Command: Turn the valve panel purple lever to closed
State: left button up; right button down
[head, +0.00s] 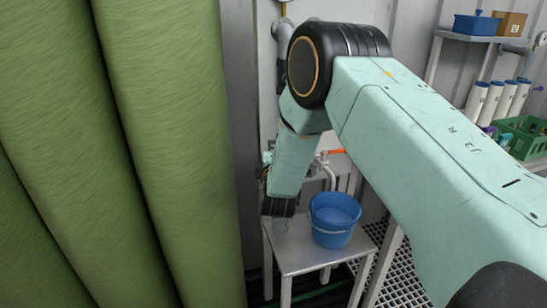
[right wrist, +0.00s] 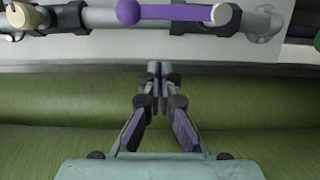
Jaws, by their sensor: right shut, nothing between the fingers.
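The purple lever (right wrist: 175,13) shows at the top of the right wrist view. It lies lengthwise along a grey pipe (right wrist: 262,22), with a round purple knob at its left end and its pivot at the right. The pale valve panel (right wrist: 290,52) is behind it. My right gripper (right wrist: 158,72) is shut and empty, pointing toward the panel, with its fingertips below the lever in the picture and apart from it. In the head view my right arm hides the lever and most of the panel. My left gripper is not in view.
Large green membrane cylinders (head: 165,130) fill the left side, close to my right arm. A blue bucket (head: 333,222) stands on a small grey table (head: 300,262). A beige knob (right wrist: 14,20) sits left of the lever. Shelves with a green crate (head: 522,140) are at right.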

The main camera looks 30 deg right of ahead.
jog(key=d, duration=0.4)
jog(key=shift+w+d, duration=0.1)
jog(key=shift+w, duration=0.1)
dwell(0.3)
jog(key=shift+d+r+m+p, duration=0.15)
jog(key=shift+d+m+p, duration=0.05)
jog(key=shift+m+p, duration=0.15)
